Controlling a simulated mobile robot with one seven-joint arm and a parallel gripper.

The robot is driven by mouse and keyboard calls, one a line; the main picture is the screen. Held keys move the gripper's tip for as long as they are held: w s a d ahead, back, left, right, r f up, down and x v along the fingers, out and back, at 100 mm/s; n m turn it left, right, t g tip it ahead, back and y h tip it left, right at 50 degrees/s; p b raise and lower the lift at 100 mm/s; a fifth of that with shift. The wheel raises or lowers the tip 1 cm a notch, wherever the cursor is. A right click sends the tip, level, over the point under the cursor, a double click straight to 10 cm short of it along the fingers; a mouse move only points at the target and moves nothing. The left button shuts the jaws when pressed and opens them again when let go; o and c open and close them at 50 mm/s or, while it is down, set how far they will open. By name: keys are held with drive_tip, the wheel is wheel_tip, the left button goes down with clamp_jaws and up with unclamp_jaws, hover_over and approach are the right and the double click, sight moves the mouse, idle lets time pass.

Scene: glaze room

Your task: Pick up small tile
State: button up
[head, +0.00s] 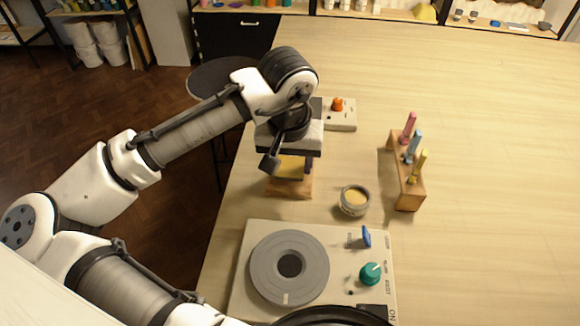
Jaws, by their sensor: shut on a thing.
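My gripper (295,163) points down over a small wooden stand (289,189) near the left edge of the table. A yellow piece (290,169), which looks like the small tile, shows below the hand, just above or on the stand. My gripper is shut on it. The hand hides most of the tile and the fingertips, so I cannot tell whether the tile still touches the stand.
A round tub (354,201) of yellow material stands right of the stand. A wooden rack (408,194) holds pink, blue and yellow tools. A control box with a grey wheel (262,263) lies in front. A box with an orange knob (338,105) sits behind. The table's right side is clear.

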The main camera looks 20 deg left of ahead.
sight(290, 168)
wheel_tip(290, 168, up, 18)
drive_tip(key=b, duration=0.1)
